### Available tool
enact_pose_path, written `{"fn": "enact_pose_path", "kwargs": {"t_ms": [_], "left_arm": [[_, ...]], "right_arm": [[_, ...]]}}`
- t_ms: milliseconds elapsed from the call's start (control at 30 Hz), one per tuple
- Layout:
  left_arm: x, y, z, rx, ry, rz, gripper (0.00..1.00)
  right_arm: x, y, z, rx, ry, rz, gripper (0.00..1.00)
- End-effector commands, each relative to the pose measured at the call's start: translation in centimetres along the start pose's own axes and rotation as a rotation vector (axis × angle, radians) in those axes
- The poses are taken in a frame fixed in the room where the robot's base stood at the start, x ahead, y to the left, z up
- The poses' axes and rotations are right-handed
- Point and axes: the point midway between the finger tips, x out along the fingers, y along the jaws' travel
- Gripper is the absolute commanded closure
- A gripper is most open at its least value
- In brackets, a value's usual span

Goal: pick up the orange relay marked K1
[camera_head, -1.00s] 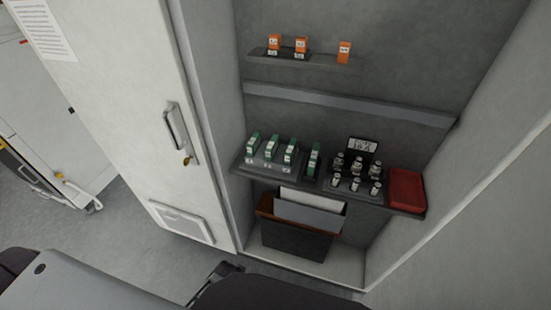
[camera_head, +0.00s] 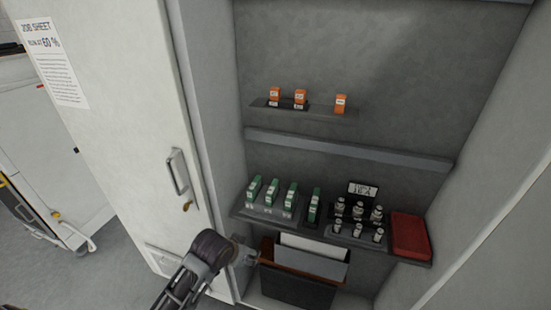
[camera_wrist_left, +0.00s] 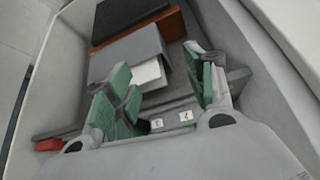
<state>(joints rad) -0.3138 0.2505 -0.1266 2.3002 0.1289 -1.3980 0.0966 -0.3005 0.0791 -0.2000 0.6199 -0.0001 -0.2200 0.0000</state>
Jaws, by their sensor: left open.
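Three orange relays stand on the small upper shelf (camera_head: 322,111) in the head view: a left one (camera_head: 275,94), a middle one (camera_head: 300,97) and one set apart to the right (camera_head: 341,103). Their white labels are too small to read, so I cannot tell which is K1. My left gripper (camera_head: 246,255) is low in front of the cabinet, below and left of the relays and well apart from them. In the left wrist view my left gripper (camera_wrist_left: 150,125) is open; no orange relay shows there. My right gripper is not in view.
Green modules (camera_head: 272,190), small glass-like parts (camera_head: 357,222) and a red box (camera_head: 409,235) fill the lower shelf. A document holder (camera_head: 311,263) hangs below. A grey rail (camera_head: 345,147) crosses between the shelves. The cabinet door (camera_head: 125,130) stands left; wall above the relays is bare.

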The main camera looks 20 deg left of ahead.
Motion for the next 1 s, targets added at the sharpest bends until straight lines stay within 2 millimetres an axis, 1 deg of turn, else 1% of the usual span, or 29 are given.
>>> {"fn": "enact_pose_path", "kwargs": {"t_ms": [33,200,300,600,767,1000], "left_arm": [[-1.2,-0.3,-2.0,0.005,0.037,-0.001,0.46],[-4.2,-0.9,-7.2,0.012,0.139,0.004,0.46],[-5.8,-1.2,-9.9,0.015,0.196,0.007,0.46],[-10.6,-2.2,-17.5,0.023,0.353,0.019,0.46],[-13.2,-2.8,-21.2,0.026,0.432,0.025,0.46],[-17.6,-3.7,-26.3,0.028,0.547,0.035,0.46]], "right_arm": [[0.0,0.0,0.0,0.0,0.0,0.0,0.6],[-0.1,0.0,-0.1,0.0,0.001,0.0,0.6],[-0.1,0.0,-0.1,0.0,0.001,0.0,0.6],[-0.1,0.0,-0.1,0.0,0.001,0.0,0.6],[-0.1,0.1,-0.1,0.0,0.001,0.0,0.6],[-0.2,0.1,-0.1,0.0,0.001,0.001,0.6]]}}
